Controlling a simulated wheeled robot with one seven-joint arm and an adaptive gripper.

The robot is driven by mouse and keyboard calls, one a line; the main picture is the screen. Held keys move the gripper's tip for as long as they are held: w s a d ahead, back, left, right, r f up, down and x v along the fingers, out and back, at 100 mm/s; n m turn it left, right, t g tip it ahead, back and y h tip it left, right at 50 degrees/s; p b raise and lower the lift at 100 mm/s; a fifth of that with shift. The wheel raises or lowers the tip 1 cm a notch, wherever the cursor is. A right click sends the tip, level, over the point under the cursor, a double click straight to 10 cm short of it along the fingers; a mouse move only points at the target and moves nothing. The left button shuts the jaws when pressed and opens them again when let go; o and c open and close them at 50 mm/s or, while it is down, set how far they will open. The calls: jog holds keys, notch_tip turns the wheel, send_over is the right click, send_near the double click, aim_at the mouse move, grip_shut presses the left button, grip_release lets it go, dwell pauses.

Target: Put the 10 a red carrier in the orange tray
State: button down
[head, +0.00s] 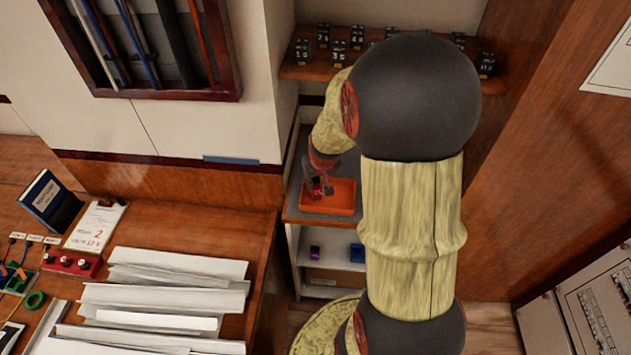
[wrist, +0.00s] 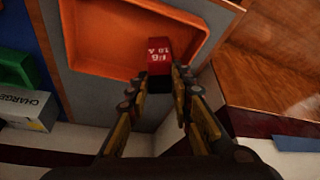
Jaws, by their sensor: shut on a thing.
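The red carrier (wrist: 159,52), with white lettering that reads 10 A, is between the fingertips of my gripper (wrist: 159,78) in the wrist view. The fingers are closed on its black lower part. The orange tray (wrist: 98,55) lies on a grey surface, and the carrier overlaps its rim in that view. In the head view my gripper (head: 318,180) and the red carrier (head: 315,189) are at the left end of the orange tray (head: 340,202). I cannot tell how high the carrier is above the tray. The tray's visible floor looks empty.
A shelf above (head: 405,72) holds several black labelled carriers. A blue bin (head: 357,252) and a purple item (head: 315,252) sit below the tray. A green block (wrist: 12,70) and a charge box (wrist: 28,110) show beside it. The wooden desk (head: 225,220) stands left.

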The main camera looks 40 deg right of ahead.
jog(key=shift+f, duration=0.15)
jog(key=c, duration=1.6)
grip_release()
jog(key=shift+r, duration=0.45)
jog(key=p+v, duration=0.3)
jog(key=v, duration=0.7)
jog(key=s+a+r+n+t, duration=0.1)
jog(key=s+a+r+n, duration=0.2)
jog(key=a+r, duration=0.9)
jog(key=s+a+r+n, duration=0.1)
jog(key=s+a, duration=0.2)
jog(key=a, duration=0.1)
jog(key=s+a+r+n+y, duration=0.1)
jog(key=s+a, duration=0.2)
jog(key=a, duration=0.1)
jog(key=s+a+r+y, duration=0.1)
jog(key=s+a, duration=0.2)
jog(key=a, duration=0.2)
jog(key=shift+r+n+t, duration=0.35)
jog(key=shift+n+t, duration=0.05)
